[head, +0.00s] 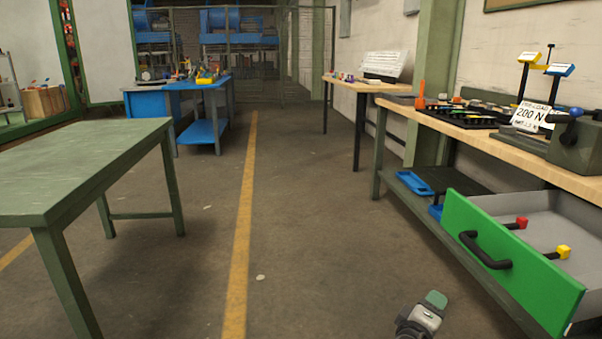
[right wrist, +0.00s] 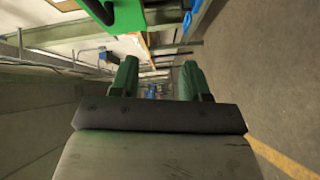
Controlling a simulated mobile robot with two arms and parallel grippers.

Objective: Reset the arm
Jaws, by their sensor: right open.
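My right gripper (head: 428,308) shows at the bottom of the head view, low in front of the open drawer's left end and apart from it. Only its wrist end and a green fingertip show there. In the right wrist view its two green fingers (right wrist: 159,78) stand apart with nothing between them, so it is open and empty. The wrist looks turned on its side, as the floor lies to the right in that view. My left gripper is not in view.
The drawer (head: 512,262) with a green front stands open below the workbench (head: 540,150), holding red-tipped and yellow-tipped items. A green table (head: 85,165) stands left. A blue bench (head: 180,100) is farther back. The floor between, with a yellow line (head: 243,200), is mostly clear.

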